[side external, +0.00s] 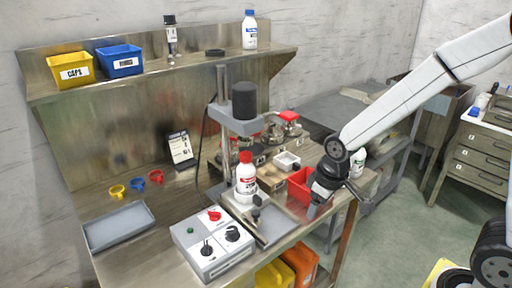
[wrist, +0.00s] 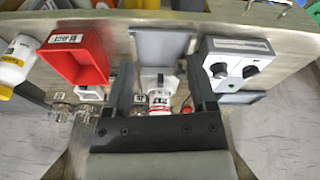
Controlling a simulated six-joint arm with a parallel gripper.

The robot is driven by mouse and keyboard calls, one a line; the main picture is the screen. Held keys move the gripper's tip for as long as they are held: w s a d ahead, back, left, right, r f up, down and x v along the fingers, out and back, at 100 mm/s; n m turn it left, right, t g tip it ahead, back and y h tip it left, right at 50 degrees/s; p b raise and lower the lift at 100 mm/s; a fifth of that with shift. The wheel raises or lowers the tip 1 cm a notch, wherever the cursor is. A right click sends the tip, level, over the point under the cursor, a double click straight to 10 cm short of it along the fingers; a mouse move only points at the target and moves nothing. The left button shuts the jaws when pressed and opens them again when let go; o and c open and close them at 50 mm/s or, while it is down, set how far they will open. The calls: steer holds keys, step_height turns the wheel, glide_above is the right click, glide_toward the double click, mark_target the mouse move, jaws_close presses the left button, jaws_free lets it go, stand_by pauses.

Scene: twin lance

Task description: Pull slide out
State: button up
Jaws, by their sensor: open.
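The slide is a flat grey plate (side external: 272,226) at the front of the press, with a dark knob (side external: 256,214) on it. In the wrist view the grey plate (wrist: 163,45) lies ahead, between the finger lines. A white bottle with a red cap (side external: 246,178) stands upright under the press head; it also shows low between my fingers in the wrist view (wrist: 160,99). My gripper (side external: 318,198) is open and empty, to the right of the slide and apart from it. In the wrist view my gripper (wrist: 163,70) spans the slide's width.
A control box (side external: 212,245) stands left of the slide, and a red bin (side external: 301,186) stands right, close to my gripper. The black press head (side external: 244,101) rises above the bottle. A grey tray (side external: 118,226) lies at the left. Yellow and orange bins sit below the bench edge.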

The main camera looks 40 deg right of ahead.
mark_target(256, 212)
steer(key=w+a+n, duration=0.1)
steer(key=w+n, duration=0.1)
steer(key=w, duration=0.3)
steer(key=w+a+f+n+g, duration=0.1)
steer(key=w+a+n, duration=0.1)
steer(key=w, duration=0.3)
steer(key=w+a+f+n, duration=0.1)
steer(key=w+a+n, duration=0.1)
steer(key=w, duration=0.3)
steer(key=shift+g, duration=0.4)
steer(key=shift+w+a+f+n, duration=0.1)
steer(key=shift+w+a+n, duration=0.15)
steer(key=shift+w+n, duration=0.3)
steer(key=shift+f, duration=3.9)
jaws_close()
